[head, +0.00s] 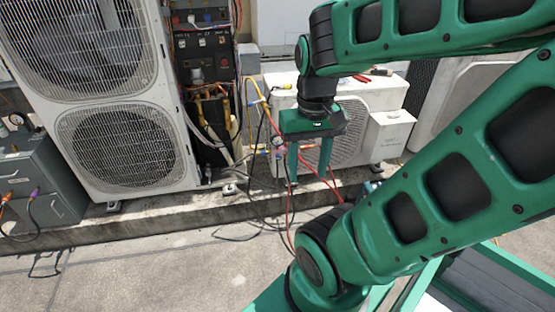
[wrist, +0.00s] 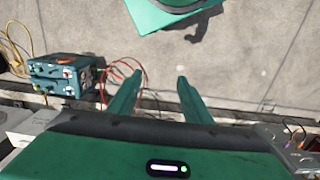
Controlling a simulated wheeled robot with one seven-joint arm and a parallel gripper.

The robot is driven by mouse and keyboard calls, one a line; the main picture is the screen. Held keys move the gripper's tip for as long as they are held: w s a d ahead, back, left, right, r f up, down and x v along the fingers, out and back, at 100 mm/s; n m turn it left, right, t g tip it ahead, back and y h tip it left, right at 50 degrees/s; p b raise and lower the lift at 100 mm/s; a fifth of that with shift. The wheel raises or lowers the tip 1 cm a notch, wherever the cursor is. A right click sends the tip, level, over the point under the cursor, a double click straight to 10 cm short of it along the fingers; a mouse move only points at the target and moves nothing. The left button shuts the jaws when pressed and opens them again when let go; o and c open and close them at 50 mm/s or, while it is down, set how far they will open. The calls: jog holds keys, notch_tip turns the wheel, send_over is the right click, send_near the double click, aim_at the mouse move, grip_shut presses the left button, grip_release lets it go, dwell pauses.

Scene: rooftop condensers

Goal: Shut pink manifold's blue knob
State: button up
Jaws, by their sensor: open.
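My gripper (head: 308,168) hangs in front of the right condenser with its two fingers apart and nothing between them. The wrist view also shows the open fingers (wrist: 155,85) over bare floor. A small gauge set (head: 277,142) with hoses is just left of my gripper, against the condenser's left end. It is too small to tell whether it is the pink manifold, and I cannot make out a blue knob for certain. Another round gauge (head: 15,120) shows at the far left, by a grey cabinet; its manifold's colour is unclear.
A tall condenser (head: 120,145) stands at left, and a lower white one (head: 350,130) behind my gripper. Red, yellow and black hoses hang to the floor. The wrist view shows a teal box (wrist: 62,76) with hoses at left. The concrete floor (head: 170,265) in front is mostly clear.

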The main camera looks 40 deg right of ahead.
jog(key=w+d+f+n+t+h, duration=0.15)
jog(key=w+d, duration=0.25)
jog(key=w, duration=0.5)
jog(key=w+d+f+t, duration=0.2)
jog(key=w+d, duration=0.3)
jog(key=w, duration=0.4)
jog(key=w+d+f+n+t+h, duration=0.15)
jog(key=w+d, duration=0.25)
jog(key=w, duration=0.5)
jog(key=w+d+f+n+t, duration=0.1)
jog(key=w+d+f+t, duration=0.1)
jog(key=w+d+f, duration=0.5)
jog(key=w+d+f+t, duration=0.25)
jog(key=w+f, duration=0.25)
jog(key=w, duration=0.4)
jog(key=t+h, duration=0.4)
jog(key=t, duration=0.1)
send_over(279, 158)
jog(key=s+a, duration=0.1)
jog(key=a, duration=0.5)
notch_tip(279, 158, down, 23)
jog(key=s+f+m+t+h, duration=0.1)
jog(key=s+f+h, duration=0.1)
jog(key=s+f, duration=0.55)
jog(key=x, duration=0.5)
jog(key=d+x, duration=0.1)
jog(key=x, duration=0.5)
jog(key=shift+s, duration=0.1)
jog(key=shift+c, duration=0.5)
